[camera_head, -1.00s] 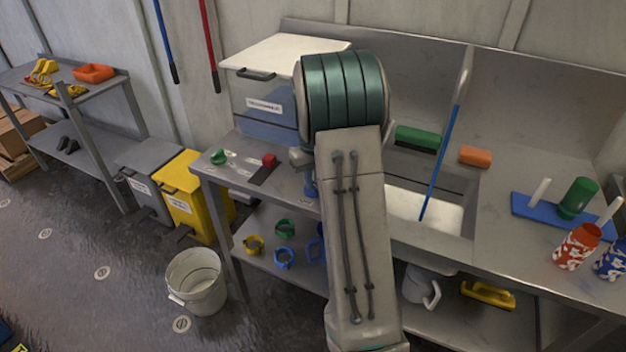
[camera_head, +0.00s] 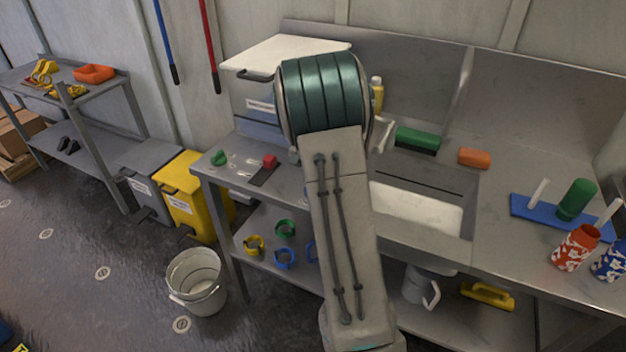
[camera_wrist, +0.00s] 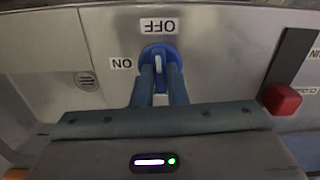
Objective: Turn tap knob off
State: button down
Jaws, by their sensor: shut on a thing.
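The blue tap knob (camera_wrist: 160,57) sits on a metal panel in the wrist view, with a white mark standing upright in the picture, toward the OFF label (camera_wrist: 160,26). The ON label (camera_wrist: 121,64) is to its left; both labels appear upside down. My gripper (camera_wrist: 159,82) is shut on the knob, its two fingers on either side. In the head view my arm hides the gripper and most of the knob.
A red block-shaped knob (camera_wrist: 281,99) is right of my gripper; it also shows on the counter (camera_head: 270,161). A green knob (camera_head: 219,158) stands farther left.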

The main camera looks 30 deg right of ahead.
jog(key=shift+r+m, duration=0.15)
jog(key=shift+m, duration=0.35)
jog(key=c, duration=1.4)
grip_release()
jog(key=shift+c, duration=0.2)
notch_tip(320, 180, up, 14)
jog(key=s+a+f+n+t, duration=0.1)
jog(key=s+a+n, duration=0.4)
jog(key=s, duration=0.8)
jog(key=s+a+f+n+t, duration=0.2)
jog(key=s+a+n, duration=0.3)
jog(key=s+a, duration=0.6)
jog(key=shift+s+a, duration=0.2)
jog(key=shift+s, duration=0.75)
